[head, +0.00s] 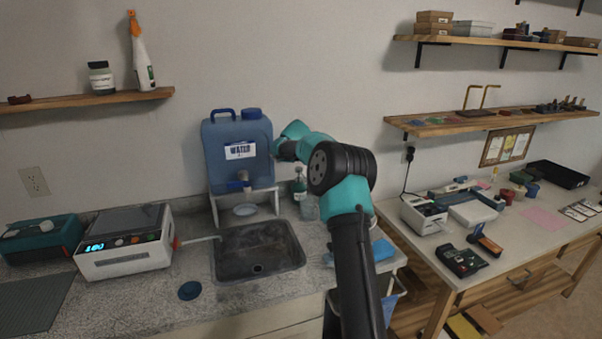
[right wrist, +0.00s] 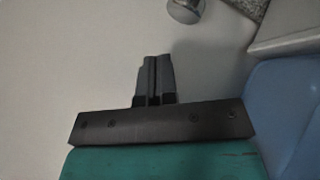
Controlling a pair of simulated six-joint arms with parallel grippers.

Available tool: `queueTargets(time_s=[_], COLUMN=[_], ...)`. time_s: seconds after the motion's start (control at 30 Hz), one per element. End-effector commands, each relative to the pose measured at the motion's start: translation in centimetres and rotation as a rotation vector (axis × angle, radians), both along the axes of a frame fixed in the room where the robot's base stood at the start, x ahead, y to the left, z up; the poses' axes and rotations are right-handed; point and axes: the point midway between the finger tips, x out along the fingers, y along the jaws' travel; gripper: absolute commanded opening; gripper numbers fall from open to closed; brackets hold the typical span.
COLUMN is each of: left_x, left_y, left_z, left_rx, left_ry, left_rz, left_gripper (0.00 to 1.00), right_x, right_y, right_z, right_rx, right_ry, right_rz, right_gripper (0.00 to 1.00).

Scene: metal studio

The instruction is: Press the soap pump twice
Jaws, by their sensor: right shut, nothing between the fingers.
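The soap pump bottle appears to be the small dark green bottle with a pale label (head: 300,189) behind the sink's back right corner in the head view. Its top is close below my right wrist. My right gripper (right wrist: 153,78) is shut and empty in the right wrist view, with its two dark fingers together. In the head view its fingertips are hard to make out. A round shiny metal knob (right wrist: 185,10) shows beyond the fingertips at the top edge of the right wrist view, apart from them. I cannot tell whether it is the pump head. My left gripper is not in view.
A blue water container (head: 238,165) stands on a white stand just left of my right wrist. The dark sink (head: 258,250) lies in front. A white device with a display (head: 125,245) stands left. A cluttered workbench (head: 530,225) is at right.

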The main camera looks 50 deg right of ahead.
Motion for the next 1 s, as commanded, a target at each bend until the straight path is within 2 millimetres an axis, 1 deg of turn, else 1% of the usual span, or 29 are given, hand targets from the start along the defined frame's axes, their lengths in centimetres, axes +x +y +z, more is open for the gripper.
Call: queueTargets(time_s=[0.1,0.3,1.0], left_x=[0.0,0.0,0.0], left_y=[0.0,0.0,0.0], left_z=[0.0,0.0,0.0], left_rx=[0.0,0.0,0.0], left_ry=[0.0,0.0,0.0], left_rz=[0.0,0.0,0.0], left_gripper=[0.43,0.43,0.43], right_x=[0.1,0.0,0.0], right_y=[0.0,0.0,0.0], right_z=[1.0,2.3,2.4], right_rx=[-0.001,-0.001,0.0], right_ry=[-0.002,-0.002,-0.001], right_rz=[0.0,0.001,0.001], right_gripper=[0.0,0.0,0.0])
